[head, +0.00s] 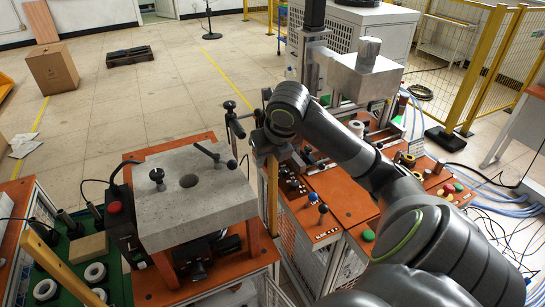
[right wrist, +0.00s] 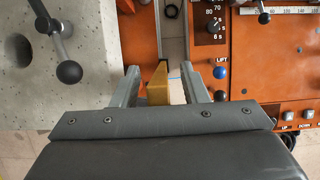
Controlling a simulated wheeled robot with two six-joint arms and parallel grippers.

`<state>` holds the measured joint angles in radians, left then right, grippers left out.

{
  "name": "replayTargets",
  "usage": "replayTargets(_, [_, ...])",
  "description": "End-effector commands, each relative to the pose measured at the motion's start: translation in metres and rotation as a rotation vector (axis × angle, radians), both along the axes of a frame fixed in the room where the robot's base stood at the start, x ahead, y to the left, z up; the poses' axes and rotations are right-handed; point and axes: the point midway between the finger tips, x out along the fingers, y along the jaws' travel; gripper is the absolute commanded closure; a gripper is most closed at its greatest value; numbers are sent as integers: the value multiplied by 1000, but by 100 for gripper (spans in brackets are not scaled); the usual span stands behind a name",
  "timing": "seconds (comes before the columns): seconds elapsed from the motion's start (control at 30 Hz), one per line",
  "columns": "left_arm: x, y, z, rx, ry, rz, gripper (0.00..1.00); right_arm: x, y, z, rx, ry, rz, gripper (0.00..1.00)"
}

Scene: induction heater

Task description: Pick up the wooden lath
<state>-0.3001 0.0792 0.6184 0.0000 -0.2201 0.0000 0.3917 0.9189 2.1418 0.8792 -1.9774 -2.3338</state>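A wooden lath (head: 272,196) stands upright in the gap between the grey-topped heater block and the orange control console in the head view. My right gripper (head: 272,140) is at its upper end, pointing down. In the right wrist view the lath's yellow-brown end (right wrist: 158,84) lies between the two fingers of the gripper (right wrist: 161,82), nearer the left finger. A clear gap shows between the lath and the right finger, so the gripper looks open. My left gripper is not in view.
The heater block (head: 190,200) with black knobs and levers stands close left of the gripper. The orange console (head: 338,195) with knobs and buttons is close right. A green tray (head: 118,282) holds white rings and a wooden block. Open floor lies behind.

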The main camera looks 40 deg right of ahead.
Motion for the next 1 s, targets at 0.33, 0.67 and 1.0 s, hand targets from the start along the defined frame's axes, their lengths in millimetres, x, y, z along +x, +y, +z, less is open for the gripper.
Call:
replayTargets(0.33, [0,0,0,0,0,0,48,0,0,0,0,-1,0,85])
replayTargets(0.67, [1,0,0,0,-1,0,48,0,0,1,0,-1,0,100])
replayTargets(1.0, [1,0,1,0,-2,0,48,0,0,8,-1,-2,0,100])
